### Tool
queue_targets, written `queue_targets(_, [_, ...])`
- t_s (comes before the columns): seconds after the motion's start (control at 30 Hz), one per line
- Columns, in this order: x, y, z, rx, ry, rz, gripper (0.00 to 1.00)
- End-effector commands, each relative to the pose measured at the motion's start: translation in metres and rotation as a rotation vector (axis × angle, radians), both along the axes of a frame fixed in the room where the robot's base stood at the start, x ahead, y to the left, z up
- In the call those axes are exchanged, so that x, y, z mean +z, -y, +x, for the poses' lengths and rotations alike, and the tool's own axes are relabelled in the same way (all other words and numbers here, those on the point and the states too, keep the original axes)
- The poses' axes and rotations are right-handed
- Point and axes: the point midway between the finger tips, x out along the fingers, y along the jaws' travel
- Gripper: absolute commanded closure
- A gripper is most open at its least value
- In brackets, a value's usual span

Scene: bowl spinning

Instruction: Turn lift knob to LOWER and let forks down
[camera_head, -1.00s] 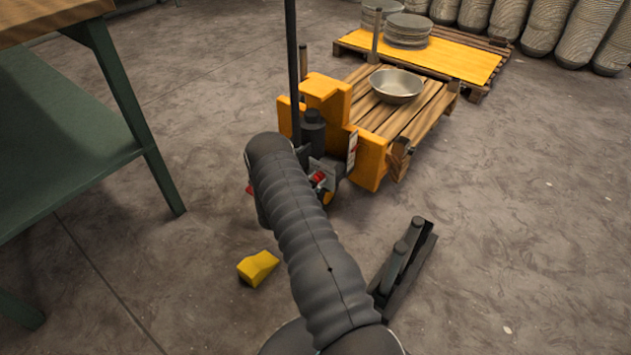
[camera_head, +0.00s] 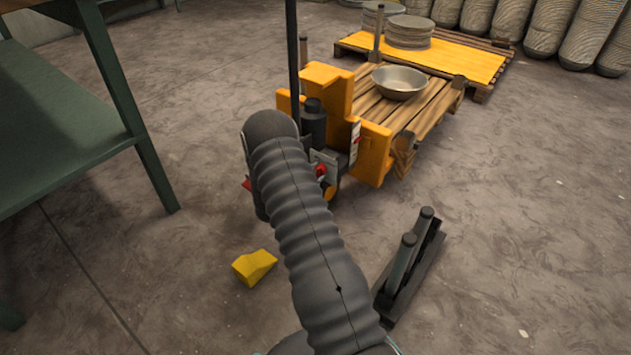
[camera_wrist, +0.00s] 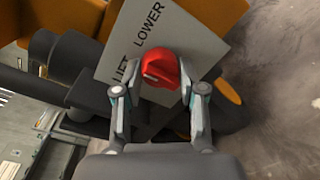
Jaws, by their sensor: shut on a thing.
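The red lift knob (camera_wrist: 160,69) sits on a grey plate (camera_wrist: 190,42) marked LOWER and LIFT in the wrist view. My gripper (camera_wrist: 160,88) is shut on the knob, with one finger at each side. The orange pallet jack (camera_head: 335,95) stands ahead of my arm in the head view, and the knob (camera_head: 321,170) shows small beside my arm there. A wooden pallet (camera_head: 435,107) with a metal bowl (camera_head: 398,82) on it sits at the jack's far side. The forks are hidden under the pallet. My gripper is hidden behind my arm in the head view.
A yellow wedge (camera_head: 255,267) lies on the floor left of my arm. A green bench (camera_head: 60,110) is at left. A yellow-topped pallet with stacked plates (camera_head: 410,32) is behind. Floor at right is clear.

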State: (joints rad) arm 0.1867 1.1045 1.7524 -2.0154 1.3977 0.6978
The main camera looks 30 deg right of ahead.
Motion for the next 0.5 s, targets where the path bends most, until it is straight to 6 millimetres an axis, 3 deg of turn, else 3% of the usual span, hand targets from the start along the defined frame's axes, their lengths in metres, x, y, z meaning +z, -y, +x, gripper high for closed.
queue_targets(0.5, [0.0020, 0.0034, -0.0012, -0.004, 0.457, 0.155, 0.94])
